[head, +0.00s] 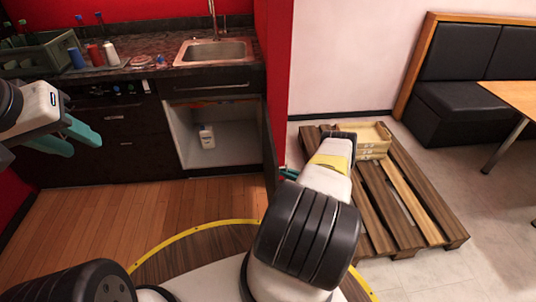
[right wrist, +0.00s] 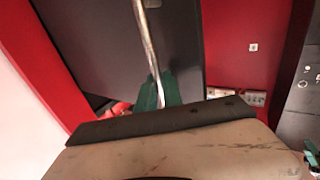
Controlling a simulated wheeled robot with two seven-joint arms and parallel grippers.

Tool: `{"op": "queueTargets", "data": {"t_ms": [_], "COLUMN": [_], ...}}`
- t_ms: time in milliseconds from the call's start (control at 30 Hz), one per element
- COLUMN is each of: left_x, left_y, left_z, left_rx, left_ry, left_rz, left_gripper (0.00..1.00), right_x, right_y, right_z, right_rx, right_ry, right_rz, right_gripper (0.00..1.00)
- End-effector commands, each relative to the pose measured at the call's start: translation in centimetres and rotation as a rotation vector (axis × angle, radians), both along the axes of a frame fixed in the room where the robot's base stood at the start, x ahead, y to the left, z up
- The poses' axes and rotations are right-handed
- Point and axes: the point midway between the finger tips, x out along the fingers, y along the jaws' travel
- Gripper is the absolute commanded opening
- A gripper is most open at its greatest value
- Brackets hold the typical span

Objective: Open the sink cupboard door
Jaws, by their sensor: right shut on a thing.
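The sink cupboard under the sink stands open, and its pale interior (head: 225,160) shows in the head view. Its dark door (head: 269,150) is swung out and seen nearly edge-on at the right of the opening. In the right wrist view the dark door panel (right wrist: 115,35) fills the upper middle, with a long metal handle (right wrist: 147,40) across it. My right gripper (right wrist: 158,92) is shut on this handle; in the head view its teal tips (head: 287,174) are partly hidden beside the door. My left gripper (head: 88,142) is open and empty at the left, before the drawers.
A white bottle (head: 207,137) stands inside the cupboard. The sink (head: 215,51) is above, with a green crate (head: 40,55) on the counter at left. A wooden pallet (head: 400,215) with a yellow tray lies at right. The wooden floor (head: 130,205) before the cupboard is clear.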

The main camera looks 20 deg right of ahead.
Motion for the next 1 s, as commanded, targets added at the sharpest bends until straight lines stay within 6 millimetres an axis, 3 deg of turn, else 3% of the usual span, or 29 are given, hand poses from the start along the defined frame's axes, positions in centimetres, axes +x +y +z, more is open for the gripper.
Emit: {"op": "queueTargets", "data": {"t_ms": [500,533,600,1000], "left_x": [0.0,0.0,0.0,0.0], "left_y": [0.0,0.0,0.0,0.0], "left_z": [0.0,0.0,0.0,0.0], "left_rx": [0.0,0.0,0.0,0.0], "left_ry": [0.0,0.0,0.0,0.0], "left_rz": [0.0,0.0,0.0,0.0], "left_gripper": [0.36,0.36,0.36,0.36], "right_x": [-0.3,-0.3,-0.27,-0.49], "right_y": [-0.05,-0.06,-0.08,-0.51], "right_z": [-0.25,-0.26,-0.23,-0.1], "right_rx": [0.002,0.002,0.001,0.0], "right_ry": [0.007,0.007,0.006,0.002], "right_rz": [0.01,0.01,0.009,0.007], "right_gripper": [0.0,0.17,0.3,0.31]}}
